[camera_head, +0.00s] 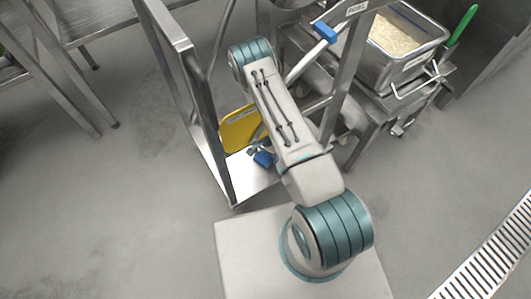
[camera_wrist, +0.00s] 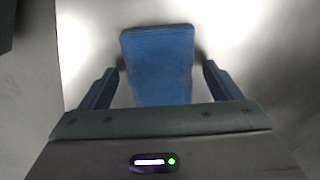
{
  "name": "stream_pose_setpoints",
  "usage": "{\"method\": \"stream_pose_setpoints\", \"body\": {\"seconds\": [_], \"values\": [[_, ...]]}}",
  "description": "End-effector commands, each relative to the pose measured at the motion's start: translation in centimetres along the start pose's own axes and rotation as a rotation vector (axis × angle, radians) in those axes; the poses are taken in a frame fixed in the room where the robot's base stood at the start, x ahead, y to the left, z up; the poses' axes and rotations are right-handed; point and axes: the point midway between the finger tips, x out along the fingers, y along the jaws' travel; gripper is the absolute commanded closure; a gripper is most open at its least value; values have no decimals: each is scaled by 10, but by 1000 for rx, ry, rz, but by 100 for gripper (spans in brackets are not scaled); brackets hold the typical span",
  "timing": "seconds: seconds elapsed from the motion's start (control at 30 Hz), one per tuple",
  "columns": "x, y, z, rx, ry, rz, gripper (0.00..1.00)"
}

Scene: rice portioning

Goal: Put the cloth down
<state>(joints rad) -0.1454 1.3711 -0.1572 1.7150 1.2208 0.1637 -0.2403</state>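In the wrist view the blue cloth (camera_wrist: 158,60) is a flat rectangular slab on a bright, shiny metal surface. It lies between the two fingers of my gripper (camera_wrist: 159,68). The fingers are spread, with a gap on each side of the cloth, so my gripper is open and not holding it. The near end of the cloth is hidden behind the gripper body. In the head view a small blue patch (camera_head: 263,158), seemingly the cloth, shows over the lower shelf of the metal cart (camera_head: 240,188). My arm hides most of the gripper there.
A yellow board (camera_head: 239,130) stands at the lower shelf beside the blue patch. The cart's upright frame (camera_head: 182,85) rises left of my arm. A rice-filled metal pan (camera_head: 392,75) with a green-handled utensil (camera_head: 462,25) stands upper right. Another blue item (camera_head: 325,32) sits at the top.

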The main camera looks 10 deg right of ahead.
Motion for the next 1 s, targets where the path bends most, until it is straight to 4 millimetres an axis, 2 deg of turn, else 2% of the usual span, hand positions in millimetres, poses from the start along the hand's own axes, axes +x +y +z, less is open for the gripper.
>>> {"method": "stream_pose_setpoints", "body": {"seconds": [0.37, 0.8, 1.0], "values": [[-7, 0, 0, 0, 0, 0, 16], [-98, 0, 0, 0, 0, 0, 16], [-120, 0, 0, 1, -1, 1, 16]]}}
